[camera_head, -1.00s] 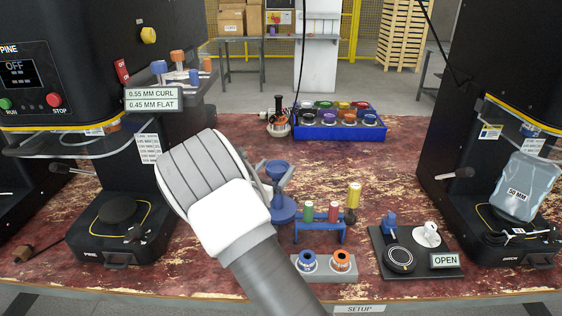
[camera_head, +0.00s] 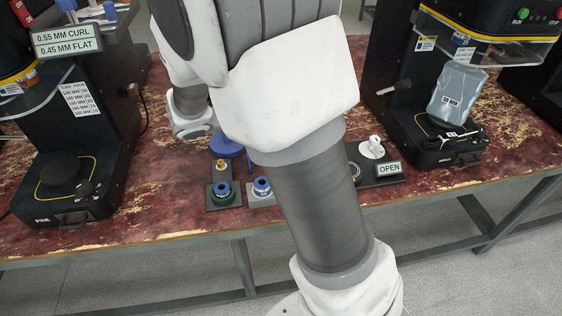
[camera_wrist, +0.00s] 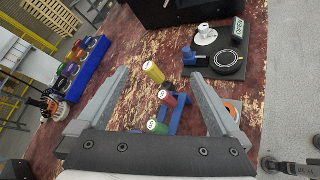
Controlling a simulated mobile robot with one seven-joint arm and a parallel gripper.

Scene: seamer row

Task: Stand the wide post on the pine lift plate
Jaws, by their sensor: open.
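The PINE machine's lift plate is the round black disc (camera_head: 62,168) on its base at the left of the head view; it is bare. In the wrist view, three upright posts stand at or by a blue rack (camera_wrist: 177,117): yellow (camera_wrist: 153,72), red (camera_wrist: 167,98) and green (camera_wrist: 157,127). The yellow one looks largest, but I cannot tell for sure which is the wide post. My gripper (camera_wrist: 160,75) is open and empty, its fingers framing the posts from above. In the head view my arm hides the gripper and the posts.
A black board (camera_wrist: 212,70) with an OPEN sign lies beyond the rack. A blue crate of spools (camera_wrist: 88,68) stands at left in the wrist view. Ring holders (camera_head: 222,193) sit near the table's front edge. The table between them and the PINE machine is clear.

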